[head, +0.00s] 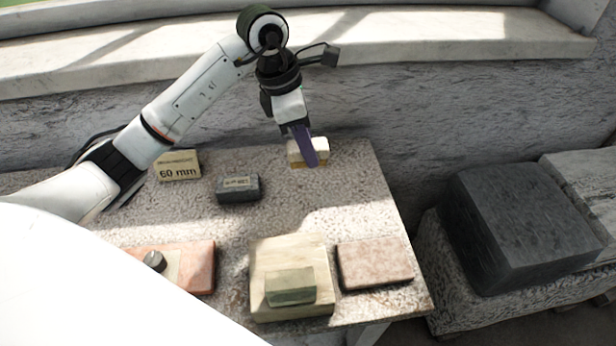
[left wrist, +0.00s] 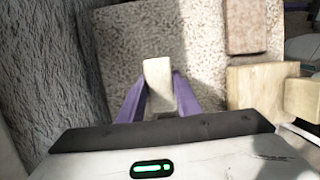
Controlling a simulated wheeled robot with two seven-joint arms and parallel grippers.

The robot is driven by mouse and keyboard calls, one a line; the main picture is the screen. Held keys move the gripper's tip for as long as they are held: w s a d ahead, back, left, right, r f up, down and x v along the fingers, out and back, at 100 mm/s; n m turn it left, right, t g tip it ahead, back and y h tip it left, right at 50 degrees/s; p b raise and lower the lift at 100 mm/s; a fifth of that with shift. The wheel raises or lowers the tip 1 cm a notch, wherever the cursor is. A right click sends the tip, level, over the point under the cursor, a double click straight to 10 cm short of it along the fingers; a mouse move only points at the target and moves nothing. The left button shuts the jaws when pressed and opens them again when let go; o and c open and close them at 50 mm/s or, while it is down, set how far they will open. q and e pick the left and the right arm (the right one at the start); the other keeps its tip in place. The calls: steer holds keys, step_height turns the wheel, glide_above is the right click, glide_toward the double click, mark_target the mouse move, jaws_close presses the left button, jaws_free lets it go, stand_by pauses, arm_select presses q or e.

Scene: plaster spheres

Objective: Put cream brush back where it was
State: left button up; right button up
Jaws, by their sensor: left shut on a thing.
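The cream brush (head: 295,153) is a small pale block at the back right of the speckled stone table (head: 335,205). My left gripper (head: 311,161) reaches down to it with purple fingers and is shut on it. In the left wrist view the brush (left wrist: 158,80) sits between the two purple fingers (left wrist: 160,98), over the speckled top. I cannot tell whether its underside touches the table. The fingers hide part of it in the head view. My right gripper is not in view.
A "60 mm" block (head: 178,166) and a dark grey labelled block (head: 238,188) stand left. In front are a pink slab with a knob (head: 203,262), a cream board (head: 260,255) bearing a greenish block (head: 290,287), and another pink slab (head: 375,263). A rough wall (head: 440,110) rises behind.

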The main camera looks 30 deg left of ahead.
arm_select(q)
step_height(320, 180, down, 8)
steer(key=shift+r, duration=0.25)
steer(key=shift+f, duration=0.15)
steer(key=o, duration=0.9)
steer(key=v, duration=1.2)
steer(key=shift+w+d+r, duration=0.1)
steer(key=shift+r, duration=0.15)
